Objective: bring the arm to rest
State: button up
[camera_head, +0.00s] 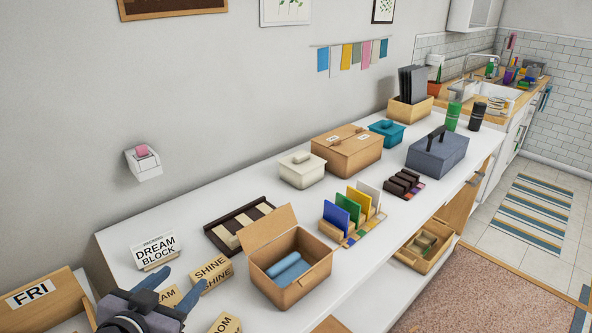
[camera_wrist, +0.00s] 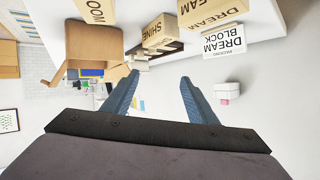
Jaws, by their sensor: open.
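My gripper (camera_head: 151,285) is at the lower left in the head view, above the near left part of the white counter. In the wrist view its two blue-grey fingers (camera_wrist: 158,97) stand apart with nothing between them, so it is open and empty. The wrist view is upside down and looks along the counter towards the wall. Several wooden blocks with words, such as the SHINE block (camera_head: 210,272), are close to my gripper. A white DREAM BLOCK card (camera_head: 156,248) stands behind my gripper. My gripper covers part of another block.
An open cardboard box (camera_head: 312,287) with blue rolls stands right of the blocks. A dark striped tray (camera_head: 222,240), a rack of coloured sheets (camera_head: 327,237), lidded boxes (camera_head: 345,164) and a grey case (camera_head: 428,165) line the white counter (camera_head: 375,240). A FRI box (camera_head: 60,298) is at lower left.

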jog(key=w+d+r+n+g+y+p, duration=0.1)
jog(key=w+d+r+n+y+p, duration=0.25)
jog(key=w+d, duration=0.35)
jog(key=w+d+r+n+g+y+p, duration=0.1)
jog(key=w+d+r+n+y+p, duration=0.15)
jog(key=w+d+r, duration=0.45)
jog(key=s+d+f+n+g+p, duration=0.1)
jog(key=s+d+f+g, duration=0.15)
jog(key=d, duration=0.25)
jog(key=s+d+f+n+g+h, duration=0.1)
jog(key=s+d+f+n+g, duration=0.1)
jog(key=s+d+f, duration=0.3)
jog(key=s+d+n+g+p, duration=0.1)
jog(key=s+d+g, duration=0.1)
jog(key=d, duration=0.4)
jog(key=s+d+f+m+g+h+b, duration=0.1)
jog(key=s+d+f+m+g, duration=0.1)
jog(key=s+f, duration=0.4)
jog(key=s+d+f+m+g+h+b, duration=0.1)
jog(key=s+d+f+m, duration=0.3)
jog(key=s, duration=0.5)
jog(key=d+f+g+h, duration=0.1)
jog(key=d+f, duration=0.1)
jog(key=d, duration=0.1)
jog(key=shift+f+m+g+h, duration=0.2)
jog(key=shift+m+g+h, duration=0.1)
jog(key=shift+g, duration=0.05)
